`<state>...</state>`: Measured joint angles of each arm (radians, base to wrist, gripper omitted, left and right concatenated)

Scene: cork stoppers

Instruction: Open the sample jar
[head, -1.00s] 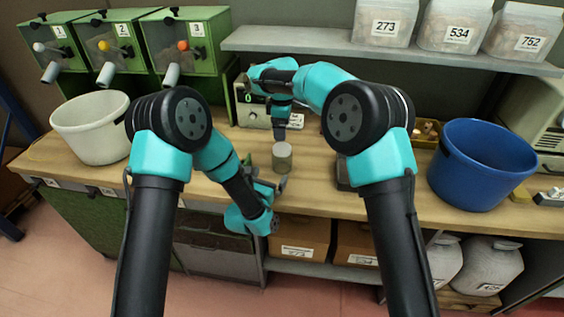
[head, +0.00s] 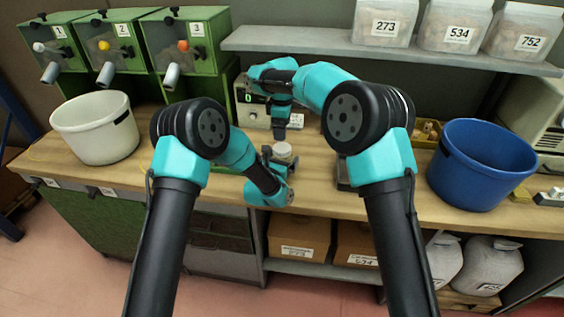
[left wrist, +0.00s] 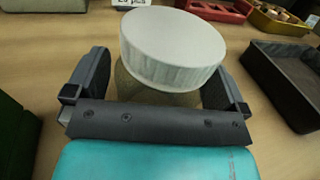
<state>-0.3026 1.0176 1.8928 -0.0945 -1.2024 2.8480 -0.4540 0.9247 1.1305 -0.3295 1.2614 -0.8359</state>
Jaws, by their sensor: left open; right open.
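The sample jar (head: 283,160) stands upright on the wooden bench, its lower part hidden behind my left gripper in the head view. Its pale round lid (left wrist: 173,42) sits on top, and the tan body (left wrist: 150,93) shows below the lid in the left wrist view. My left gripper (head: 279,167) is open, low at the jar, with one finger on each side of the body; I cannot tell whether they touch it. My right gripper (head: 280,133) is open, pointing down above and just behind the lid in the head view, apart from it.
A white bucket (head: 92,135) stands at left and a blue bucket (head: 478,170) at right. A dark tray (left wrist: 285,82) lies right of the jar in the left wrist view. A device with a green display (head: 252,105) stands behind. A shelf (head: 390,48) overhangs the back.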

